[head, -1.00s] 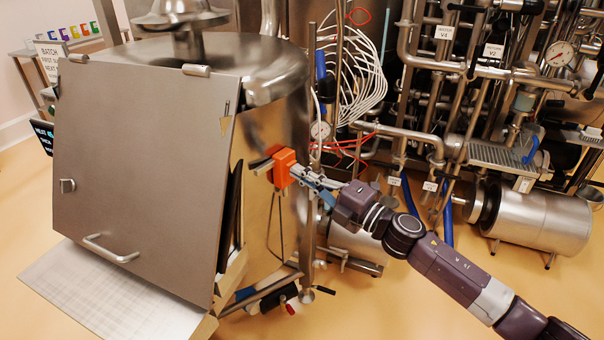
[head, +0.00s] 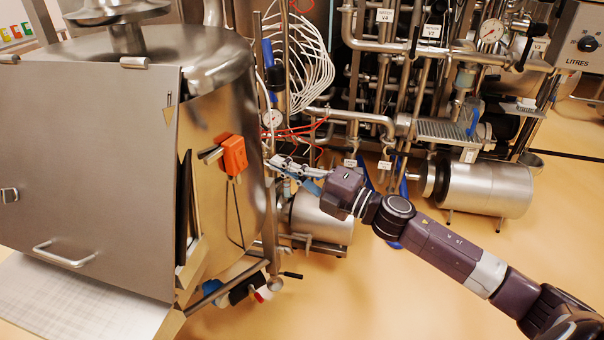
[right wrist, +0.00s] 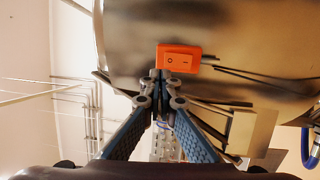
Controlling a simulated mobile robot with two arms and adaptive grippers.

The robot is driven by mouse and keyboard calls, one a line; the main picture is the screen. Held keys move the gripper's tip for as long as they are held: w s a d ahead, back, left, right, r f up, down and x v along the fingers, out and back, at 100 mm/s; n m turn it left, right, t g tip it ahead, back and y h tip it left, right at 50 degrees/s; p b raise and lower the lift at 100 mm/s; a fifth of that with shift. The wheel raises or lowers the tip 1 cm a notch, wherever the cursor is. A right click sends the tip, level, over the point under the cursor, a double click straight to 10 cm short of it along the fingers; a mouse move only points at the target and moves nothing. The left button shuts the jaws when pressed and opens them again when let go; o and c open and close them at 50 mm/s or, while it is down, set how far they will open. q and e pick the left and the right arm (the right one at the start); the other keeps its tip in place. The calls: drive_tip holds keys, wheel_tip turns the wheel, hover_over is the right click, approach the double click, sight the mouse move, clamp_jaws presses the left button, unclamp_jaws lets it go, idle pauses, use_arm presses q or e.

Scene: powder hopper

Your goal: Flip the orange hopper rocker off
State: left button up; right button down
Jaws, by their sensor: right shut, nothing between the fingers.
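The orange hopper rocker box (head: 232,155) is fixed to the curved side of the steel hopper (head: 205,90), just right of the grey lid panel. In the right wrist view the orange box (right wrist: 179,57) shows its face with a rocker marked O and I; which side is pressed I cannot tell. My right gripper (head: 274,162) is shut and empty, a short way right of the box and apart from it in the head view. In the right wrist view its fingertips (right wrist: 162,76) appear just below the box. My left gripper is not in view.
A large grey panel (head: 90,150) with a handle stands at the left. Pipes and valves (head: 400,80) crowd the back right, with a coil of white hoses (head: 300,65) behind my gripper. A steel cylinder (head: 485,188) stands right. Open floor (head: 350,305) lies in front.

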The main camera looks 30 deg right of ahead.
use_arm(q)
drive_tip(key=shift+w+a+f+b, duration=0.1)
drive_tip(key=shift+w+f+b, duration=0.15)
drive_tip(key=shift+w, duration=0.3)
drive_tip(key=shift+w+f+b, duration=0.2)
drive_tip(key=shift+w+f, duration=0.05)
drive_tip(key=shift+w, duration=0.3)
use_arm(e)
drive_tip(key=s+d, duration=0.1)
drive_tip(key=s, duration=0.2)
drive_tip(key=s+d+r, duration=0.1)
drive_tip(key=shift+s+d, duration=0.2)
drive_tip(key=shift+d, duration=0.15)
drive_tip(key=shift+f, duration=0.15)
